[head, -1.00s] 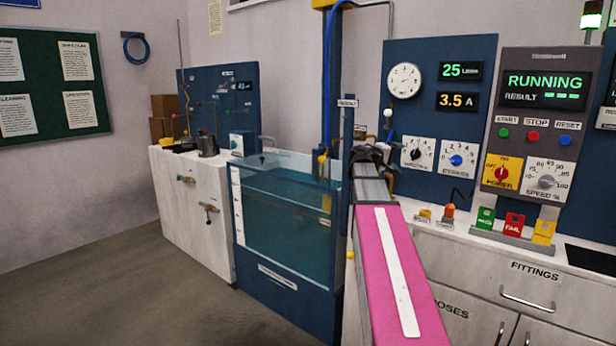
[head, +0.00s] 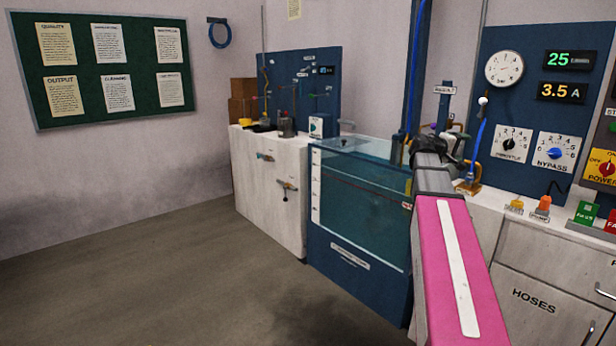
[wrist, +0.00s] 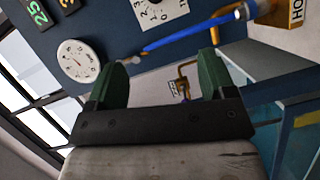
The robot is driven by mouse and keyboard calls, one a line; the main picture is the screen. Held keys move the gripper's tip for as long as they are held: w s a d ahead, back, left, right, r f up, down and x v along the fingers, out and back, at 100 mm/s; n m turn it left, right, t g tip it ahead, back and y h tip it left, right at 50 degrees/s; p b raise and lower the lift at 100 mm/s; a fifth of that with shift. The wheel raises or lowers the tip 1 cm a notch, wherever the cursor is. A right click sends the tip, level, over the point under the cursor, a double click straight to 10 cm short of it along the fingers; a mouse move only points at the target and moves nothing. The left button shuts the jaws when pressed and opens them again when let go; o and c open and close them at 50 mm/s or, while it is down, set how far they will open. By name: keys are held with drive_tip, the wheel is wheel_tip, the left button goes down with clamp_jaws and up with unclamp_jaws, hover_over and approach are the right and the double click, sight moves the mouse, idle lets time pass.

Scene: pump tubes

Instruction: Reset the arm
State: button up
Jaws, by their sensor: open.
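My gripper (wrist: 161,82) shows in the wrist view with its two green fingers spread apart and nothing between them. In the head view my pink and grey arm reaches forward, and my dark gripper (head: 436,150) is at its far end, beside the right edge of the water tank (head: 360,265) and in front of the blue panel. In the wrist view a blue hose (wrist: 190,36) runs behind the fingers. I cannot tell how far the fingers are from it.
A blue gauge panel (head: 520,100) stands behind a white counter with HOSES drawers (head: 540,300) at right. Green and red tags (head: 586,213) and small fittings (head: 541,207) sit on it. A white cabinet (head: 270,190) stands left of the tank. The floor (head: 150,280) at left is clear.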

drive_tip(key=s+a+f+g+y, duration=0.1)
drive_tip(key=s+a+f+y, duration=0.15)
drive_tip(key=a+f, duration=0.55)
drive_tip(key=s+a+f+y, duration=0.2)
drive_tip(key=a+f+y, duration=0.15)
drive_tip(key=f, duration=0.95)
drive_tip(key=s+a+f+g+y, duration=0.1)
drive_tip(key=s+a+f+y, duration=0.3)
drive_tip(key=f, duration=0.6)
drive_tip(key=s+a+f+g+y, duration=0.1)
drive_tip(key=s+a+f+y, duration=0.2)
drive_tip(key=s+a+f, duration=0.3)
drive_tip(key=s+a+f+m+g+y, duration=0.1)
drive_tip(key=s+a+f+g+y, duration=0.1)
drive_tip(key=s+a+f, duration=0.5)
drive_tip(key=a+f+y, duration=0.1)
drive_tip(key=a+f, duration=0.2)
drive_tip(key=a, duration=0.2)
drive_tip(key=shift+a+f+m, duration=0.25)
drive_tip(key=shift+a+m, duration=0.05)
drive_tip(key=shift+a, duration=0.05)
